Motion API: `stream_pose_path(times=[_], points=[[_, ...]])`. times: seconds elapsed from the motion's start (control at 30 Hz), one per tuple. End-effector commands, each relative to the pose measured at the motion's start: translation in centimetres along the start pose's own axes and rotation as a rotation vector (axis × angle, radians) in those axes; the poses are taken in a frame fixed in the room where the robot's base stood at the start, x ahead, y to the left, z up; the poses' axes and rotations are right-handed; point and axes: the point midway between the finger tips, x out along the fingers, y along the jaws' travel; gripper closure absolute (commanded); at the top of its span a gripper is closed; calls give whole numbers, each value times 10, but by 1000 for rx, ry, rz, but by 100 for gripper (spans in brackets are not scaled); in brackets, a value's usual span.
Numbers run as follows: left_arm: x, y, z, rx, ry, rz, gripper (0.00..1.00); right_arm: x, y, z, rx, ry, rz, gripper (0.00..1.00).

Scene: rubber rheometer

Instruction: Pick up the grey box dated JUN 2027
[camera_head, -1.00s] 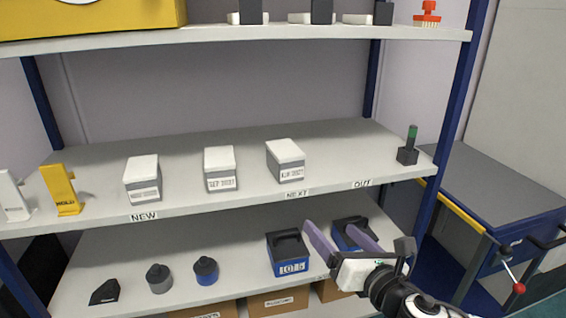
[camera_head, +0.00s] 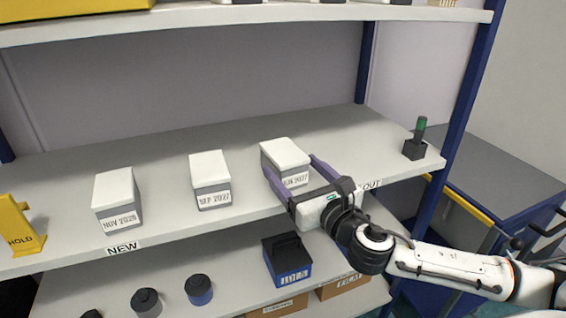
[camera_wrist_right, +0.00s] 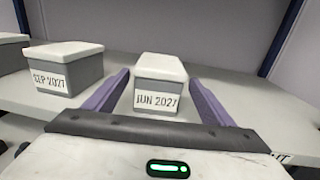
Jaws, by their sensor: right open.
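The grey box dated JUN 2027 (camera_head: 285,160) stands upright on the middle shelf, with a white lid and its label facing me. It also shows in the right wrist view (camera_wrist_right: 160,84), where the label reads JUN 2027. My right gripper (camera_head: 293,166) is open, with one purple finger on each side of the box's front. In the right wrist view, the fingers (camera_wrist_right: 160,88) flank the box with gaps visible on both sides. In the head view, the gripper partly hides the label. My left gripper is not in view.
Similar boxes dated SEP 2027 (camera_head: 210,181) and NOV 2028 (camera_head: 118,201) stand to the left. A yellow HOLD sign (camera_head: 20,226) is far left, and a green-topped black holder (camera_head: 415,140) is at the right end. The upper shelf (camera_head: 250,14) hangs above; the lower shelf holds a blue-and-black container (camera_head: 287,260).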

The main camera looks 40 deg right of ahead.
Motion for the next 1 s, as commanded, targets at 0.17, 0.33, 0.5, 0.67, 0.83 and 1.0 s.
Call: stream_pose_path(times=[0.17,0.33,0.5,0.67,0.83,1.0], points=[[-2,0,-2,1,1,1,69,14,0,0,3,-1,-1,23],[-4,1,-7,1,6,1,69,39,2,-1,3,-1,-2,23],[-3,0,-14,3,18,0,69,53,2,-2,1,1,0,23],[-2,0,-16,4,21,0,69,54,2,-3,0,2,2,23],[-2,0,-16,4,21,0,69,54,2,-3,0,2,1,40],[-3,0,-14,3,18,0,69,54,2,-3,0,2,1,69]])
